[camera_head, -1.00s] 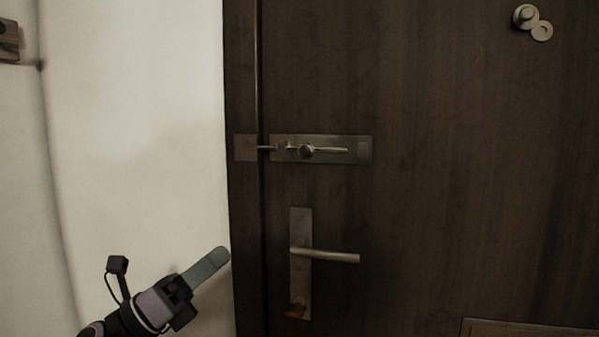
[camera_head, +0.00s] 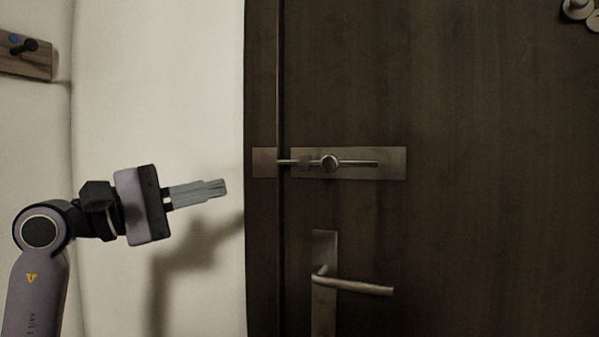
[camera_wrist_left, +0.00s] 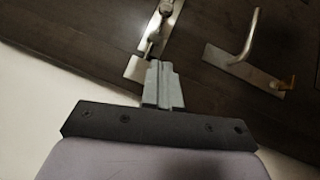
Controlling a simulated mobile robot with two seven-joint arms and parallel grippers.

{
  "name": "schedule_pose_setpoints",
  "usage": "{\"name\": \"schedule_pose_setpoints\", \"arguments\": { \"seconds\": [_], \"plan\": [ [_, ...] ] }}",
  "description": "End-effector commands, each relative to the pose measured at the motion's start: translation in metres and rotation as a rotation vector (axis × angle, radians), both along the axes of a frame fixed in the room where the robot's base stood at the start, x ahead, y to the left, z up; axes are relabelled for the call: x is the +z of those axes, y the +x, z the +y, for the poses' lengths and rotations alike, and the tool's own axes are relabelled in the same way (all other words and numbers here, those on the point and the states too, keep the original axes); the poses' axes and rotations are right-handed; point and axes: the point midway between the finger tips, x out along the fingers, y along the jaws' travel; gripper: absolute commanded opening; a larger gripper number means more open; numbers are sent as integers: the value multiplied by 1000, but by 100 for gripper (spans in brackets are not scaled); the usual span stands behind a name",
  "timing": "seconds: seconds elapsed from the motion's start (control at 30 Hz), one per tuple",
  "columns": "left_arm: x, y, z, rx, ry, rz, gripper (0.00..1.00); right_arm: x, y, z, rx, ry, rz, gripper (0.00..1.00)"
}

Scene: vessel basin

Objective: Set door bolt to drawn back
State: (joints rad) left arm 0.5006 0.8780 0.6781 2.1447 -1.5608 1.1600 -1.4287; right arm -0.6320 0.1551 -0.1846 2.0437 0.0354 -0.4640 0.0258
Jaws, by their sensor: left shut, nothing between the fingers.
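The door bolt (camera_head: 358,163) is a metal rod with a round knob (camera_head: 330,163) on a steel plate (camera_head: 392,165) fixed to the dark door. The rod's left end reaches across the door edge to a small keeper plate (camera_head: 264,162) on the frame. My left gripper (camera_head: 222,188) is shut and empty, left of the keeper plate and a little lower, in front of the white wall. In the left wrist view its fingers (camera_wrist_left: 162,68) point toward the keeper plate (camera_wrist_left: 137,68) and the bolt (camera_wrist_left: 155,28). My right gripper is in neither view.
A lever handle (camera_head: 355,285) on a tall plate sticks out below the bolt. The dark door (camera_head: 480,220) fills the right side. A wooden rail with a peg (camera_head: 25,55) hangs at the upper left. The space before the white wall is otherwise clear.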

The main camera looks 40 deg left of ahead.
Motion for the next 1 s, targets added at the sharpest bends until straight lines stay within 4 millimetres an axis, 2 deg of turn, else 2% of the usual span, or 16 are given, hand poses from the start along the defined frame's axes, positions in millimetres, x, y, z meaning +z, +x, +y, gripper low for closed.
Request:
{"name": "schedule_pose_setpoints", "arguments": {
  "seconds": [0.17, 0.37, 0.6, 0.83, 1.0],
  "plan": [
    [1, 3, -2, -3, -3, 2, 0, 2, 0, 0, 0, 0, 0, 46],
    [6, 19, -12, -5, -4, 3, 0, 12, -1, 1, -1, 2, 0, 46],
    [15, 51, -31, -7, -7, 2, 0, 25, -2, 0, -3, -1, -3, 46],
    [22, 85, -51, -7, -7, 2, 0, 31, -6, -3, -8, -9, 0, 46],
    [27, 91, -74, -7, -5, 1, 0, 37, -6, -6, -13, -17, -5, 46]
  ]
}}
